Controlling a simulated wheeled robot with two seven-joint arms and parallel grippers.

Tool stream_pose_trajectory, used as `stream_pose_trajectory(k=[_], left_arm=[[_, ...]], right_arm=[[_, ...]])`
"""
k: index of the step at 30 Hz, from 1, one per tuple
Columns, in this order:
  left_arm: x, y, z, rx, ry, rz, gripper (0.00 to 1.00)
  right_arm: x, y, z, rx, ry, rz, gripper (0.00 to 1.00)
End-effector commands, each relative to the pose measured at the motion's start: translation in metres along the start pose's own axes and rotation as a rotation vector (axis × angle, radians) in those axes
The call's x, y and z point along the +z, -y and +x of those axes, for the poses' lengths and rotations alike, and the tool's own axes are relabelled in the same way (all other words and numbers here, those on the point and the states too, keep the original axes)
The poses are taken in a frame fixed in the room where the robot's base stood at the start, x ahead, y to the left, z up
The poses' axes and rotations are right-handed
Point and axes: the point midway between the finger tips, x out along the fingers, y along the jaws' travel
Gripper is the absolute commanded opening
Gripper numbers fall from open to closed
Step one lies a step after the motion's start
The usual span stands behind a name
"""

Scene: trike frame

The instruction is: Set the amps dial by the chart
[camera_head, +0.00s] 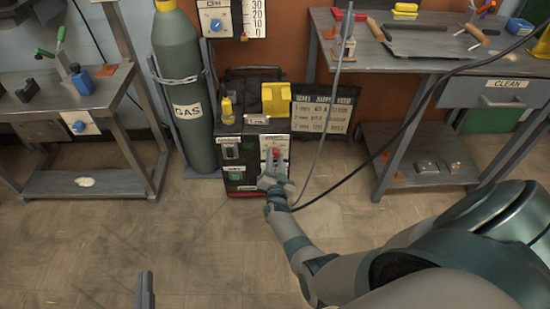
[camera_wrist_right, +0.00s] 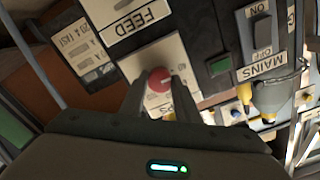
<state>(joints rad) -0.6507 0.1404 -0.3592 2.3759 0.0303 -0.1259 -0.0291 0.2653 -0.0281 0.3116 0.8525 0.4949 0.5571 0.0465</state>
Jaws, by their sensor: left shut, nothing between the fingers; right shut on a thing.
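The red amps dial (camera_wrist_right: 160,80) sits on a pale plate on the front of the welding machine (camera_head: 250,130). In the right wrist view my right gripper (camera_wrist_right: 159,90) has a finger on each side of the dial and is shut on it. The label below the dial is partly hidden by the fingers; "PS" shows. In the head view the right gripper (camera_head: 272,162) covers much of the dial. The chart (camera_head: 323,110) is a dark board with pale rows, right of the machine; its small text is hard to read. My left gripper (camera_head: 145,288) is shut and empty, low in the head view.
A FEED label (camera_wrist_right: 140,25) and a MAINS ON/OFF switch (camera_wrist_right: 262,30) are near the dial. A grey GAS cylinder (camera_head: 185,95) stands left of the machine. Workbenches stand at both sides. A black cable (camera_head: 400,128) runs across the right. The floor in front is clear.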

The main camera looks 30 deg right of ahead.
Motion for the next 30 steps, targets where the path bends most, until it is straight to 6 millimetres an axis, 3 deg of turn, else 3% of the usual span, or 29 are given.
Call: stream_pose_trajectory(k=[13, 14, 16, 30], left_arm=[[0.0014, 0.0007, 0.0002, -0.001, 0.008, -0.001, 0.00], [0.0014, 0.0007, 0.0002, -0.001, 0.008, -0.001, 0.00], [0.0013, 0.0006, 0.0003, -0.001, 0.008, -0.001, 0.00], [0.0017, 0.0006, 0.0004, -0.001, 0.017, -0.002, 0.00]], right_arm=[[0.0023, 0.0000, -0.0012, 0.000, 0.005, -0.015, 0.07], [0.0022, 0.0001, -0.0012, 0.000, 0.005, -0.015, 0.31], [0.0020, 0.0000, -0.0011, 0.000, 0.004, -0.015, 0.48], [0.0002, 0.0002, -0.0025, 0.000, 0.001, -0.014, 0.48]])
